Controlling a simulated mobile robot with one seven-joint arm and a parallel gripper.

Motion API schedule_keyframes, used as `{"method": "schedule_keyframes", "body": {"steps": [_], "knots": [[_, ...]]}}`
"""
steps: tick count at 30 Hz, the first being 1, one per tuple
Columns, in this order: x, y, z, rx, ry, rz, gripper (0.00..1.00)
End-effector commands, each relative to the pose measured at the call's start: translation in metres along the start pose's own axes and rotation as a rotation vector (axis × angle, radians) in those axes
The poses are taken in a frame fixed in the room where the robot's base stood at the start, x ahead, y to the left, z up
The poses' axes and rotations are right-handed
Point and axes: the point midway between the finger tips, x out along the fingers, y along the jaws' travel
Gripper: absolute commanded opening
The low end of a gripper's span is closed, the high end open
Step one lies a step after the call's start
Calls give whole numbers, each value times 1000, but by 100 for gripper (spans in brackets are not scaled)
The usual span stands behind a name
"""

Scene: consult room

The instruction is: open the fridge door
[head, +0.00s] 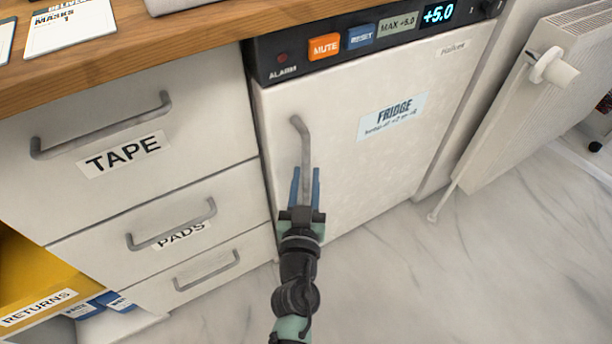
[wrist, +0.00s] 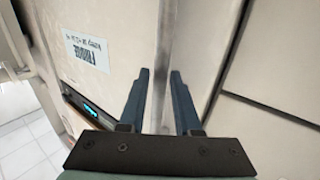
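The white fridge door (head: 400,175) is closed below a black control panel and carries a FRIDGE label (head: 392,115). Its grey vertical bar handle (head: 305,145) is near the door's left edge. My gripper (head: 305,176) is at the lower part of the handle, with its blue fingers apart, one on each side of the bar. The wrist view shows the gripper (wrist: 160,76) open, with the handle (wrist: 165,40) running between the fingers. Gaps show beside the bar, and I cannot tell whether either finger touches it. The handle's lower end is hidden by the gripper.
Drawers labelled TAPE (head: 125,155) and PADS (head: 180,235) stand left of the fridge, with protruding handles. A yellow RETURNS bin (head: 30,280) is at lower left. A white radiator (head: 535,95) stands to the right. The marble-look floor (head: 460,270) before the fridge is clear.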

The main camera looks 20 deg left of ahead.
Motion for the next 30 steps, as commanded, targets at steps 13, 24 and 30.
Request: {"method": "schedule_keyframes", "body": {"steps": [13,24,30], "knots": [[5,0,0,-1,0,0,21],[5,0,0,-1,1,0,0],[5,0,0,-1,1,0,0]]}}
